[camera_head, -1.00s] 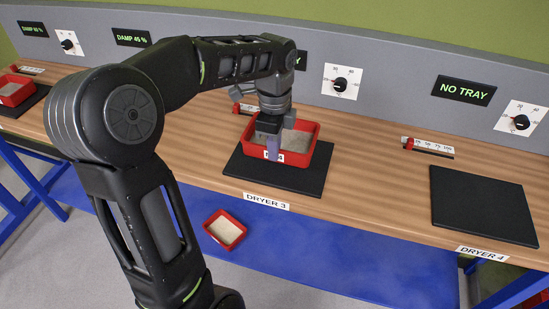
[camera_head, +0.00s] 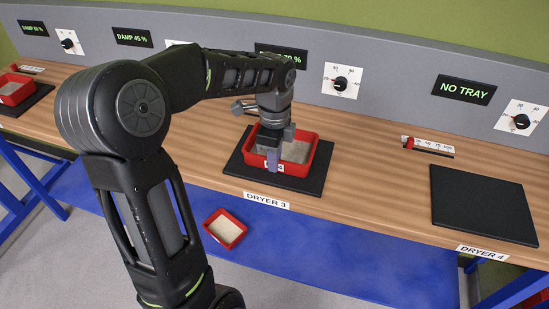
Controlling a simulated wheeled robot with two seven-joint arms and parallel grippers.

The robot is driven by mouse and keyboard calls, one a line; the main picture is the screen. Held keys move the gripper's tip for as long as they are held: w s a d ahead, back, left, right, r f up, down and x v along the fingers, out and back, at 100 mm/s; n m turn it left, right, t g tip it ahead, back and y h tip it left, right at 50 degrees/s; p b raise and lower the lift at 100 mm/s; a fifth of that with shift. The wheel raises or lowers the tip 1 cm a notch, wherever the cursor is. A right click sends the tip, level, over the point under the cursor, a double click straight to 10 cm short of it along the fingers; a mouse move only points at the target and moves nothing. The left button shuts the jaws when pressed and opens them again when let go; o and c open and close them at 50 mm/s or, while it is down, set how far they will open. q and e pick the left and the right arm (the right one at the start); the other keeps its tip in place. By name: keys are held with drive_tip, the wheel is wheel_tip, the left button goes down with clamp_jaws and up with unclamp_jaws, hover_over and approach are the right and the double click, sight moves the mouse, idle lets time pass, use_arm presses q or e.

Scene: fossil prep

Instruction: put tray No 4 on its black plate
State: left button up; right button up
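A red tray of pale sand (camera_head: 306,165) is at the black plate (camera_head: 234,168) of dryer 3; whether it rests there or hangs just above is unclear. Its front label is partly covered, with a 4 showing. My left gripper (camera_head: 273,155) points down at the tray's front wall, one finger in front of it; it appears shut on that wall. The other finger is mostly hidden. The black plate of dryer 4 (camera_head: 485,205) at the right is bare, and its display (camera_head: 464,90) reads NO TRAY. My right gripper is not in view.
A smaller red tray (camera_head: 225,228) lies lower down, on the blue surface below the bench. Another red tray (camera_head: 16,90) stands at the far left. A red slider (camera_head: 410,142) and dials stand behind the plates. Bare wood (camera_head: 380,175) separates the two plates.

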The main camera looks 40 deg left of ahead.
use_arm(q)
drive_tip(key=o, duration=0.3)
wheel_tip(320, 180, up, 12)
drive_tip(key=p, duration=0.1)
drive_tip(key=shift+r, duration=0.2)
idle(0.9)
